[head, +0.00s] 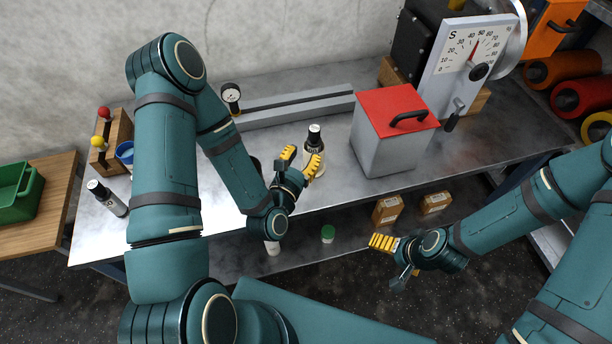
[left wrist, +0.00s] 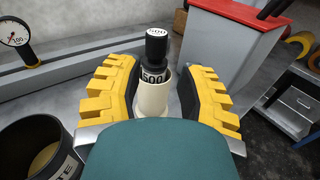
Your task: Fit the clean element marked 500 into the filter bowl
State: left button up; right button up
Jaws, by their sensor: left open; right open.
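The element (head: 314,135) also shows in the head view, on the bench left of the red-lidded box. My left gripper (head: 302,162) is open, its yellow fingers on either side of the bowl; I cannot tell if they touch it. My right gripper (head: 388,258) is open and empty in front of the bench.
A dark bin with letters ending "TE" (left wrist: 28,140) stands left of the bowl. A red-lidded box (head: 385,150) stands to the right. A similar black bottle-shaped piece (head: 107,198) and a blue cup (head: 124,150) are at the bench's left. Small cartons (head: 387,209) sit on the lower shelf.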

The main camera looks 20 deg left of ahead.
pick_arm(q)
jog(key=s+d+f+m+g, duration=0.1)
jog(key=f+m+g, duration=0.1)
jog(key=m, duration=0.3)
jog(key=d+f+m+g+h, duration=0.1)
jog(key=d+f+m+g, duration=0.1)
jog(key=m, duration=0.4)
jog(key=s+d+f+m+g+h, duration=0.1)
jog(key=f+m+g, duration=0.2)
jog(key=f+m, duration=0.2)
jog(key=shift+s+d+m+g, duration=0.3)
jog(key=shift+m, duration=0.1)
jog(key=s+d+f+m+g, duration=0.2)
jog(key=s+f+m+g, duration=0.2)
jog(key=m, duration=1.1)
jog(key=shift+s+f+m+g+h, duration=0.15)
jog(key=shift+s+m+g+h, duration=0.25)
jog(key=shift+s+g, duration=1.85)
jog(key=shift+s+d+t, duration=0.1)
jog(key=shift+s+t, duration=0.2)
jog(key=shift+t, duration=0.05)
jog(key=f+b, duration=0.3)
jog(key=shift+s+d+f, duration=0.1)
jog(key=shift+s+f, duration=0.1)
jog(key=shift+s, duration=0.05)
